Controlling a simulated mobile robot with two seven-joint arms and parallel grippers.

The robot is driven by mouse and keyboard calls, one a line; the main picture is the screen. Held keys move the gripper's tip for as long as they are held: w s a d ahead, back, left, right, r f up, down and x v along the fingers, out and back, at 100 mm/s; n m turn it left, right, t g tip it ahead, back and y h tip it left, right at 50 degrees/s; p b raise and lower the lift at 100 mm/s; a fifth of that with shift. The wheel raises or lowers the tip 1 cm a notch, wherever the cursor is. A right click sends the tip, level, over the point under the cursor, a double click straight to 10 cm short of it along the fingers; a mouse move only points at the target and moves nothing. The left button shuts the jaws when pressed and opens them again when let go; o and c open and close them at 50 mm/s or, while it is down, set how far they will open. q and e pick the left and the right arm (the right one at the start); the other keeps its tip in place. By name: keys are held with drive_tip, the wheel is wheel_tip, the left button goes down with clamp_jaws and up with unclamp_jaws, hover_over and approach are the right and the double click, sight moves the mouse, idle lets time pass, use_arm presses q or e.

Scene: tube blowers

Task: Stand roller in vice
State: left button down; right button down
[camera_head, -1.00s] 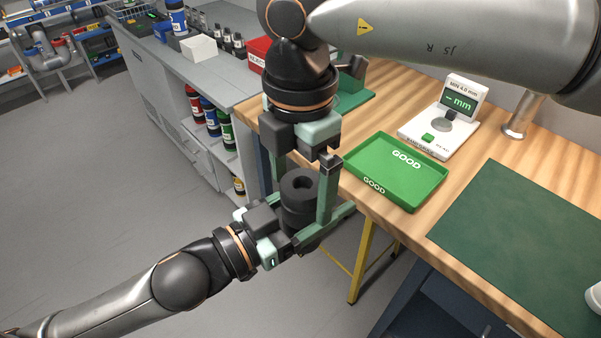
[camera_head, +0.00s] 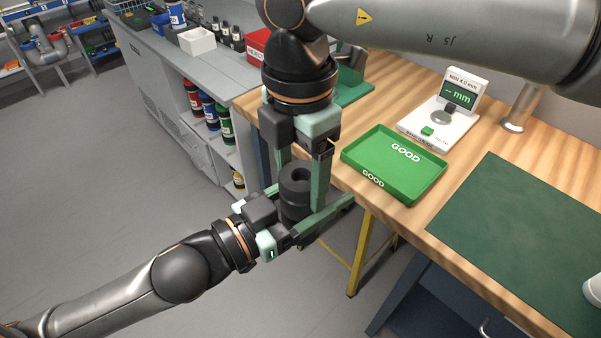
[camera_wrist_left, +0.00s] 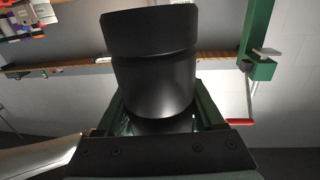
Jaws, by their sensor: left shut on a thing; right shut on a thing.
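The roller (camera_head: 296,181) is a black cylinder with a hole in its upper end, held upright in the air off the bench's left edge. My left gripper (camera_head: 312,207) comes from the lower left and is shut on the roller's lower part. My right gripper (camera_head: 300,188) points down from above, its fingers shut on either side of the roller's upper part. In the left wrist view the roller (camera_wrist_left: 152,75) stands between the left fingers, slightly tilted in the picture. What looks like the green vice (camera_head: 352,68) is partly hidden behind my right arm.
On the wooden bench stand a green GOOD tray (camera_head: 395,165), a gauge with a display (camera_head: 440,122), a metal post (camera_head: 520,108) and a dark green mat (camera_head: 515,225). A grey counter (camera_head: 165,65) with bottles and a red box (camera_head: 258,45) is at the left.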

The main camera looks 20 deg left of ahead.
use_arm(q)
drive_tip(key=shift+c, duration=1.8)
unclamp_jaws()
drive_tip(key=shift+s+d+r, duration=0.1)
drive_tip(key=shift+s+d, duration=0.05)
drive_tip(key=shift+s, duration=0.05)
drive_tip(key=o, duration=0.4)
drive_tip(key=shift+w, duration=0.1)
drive_tip(key=shift+c, duration=0.2)
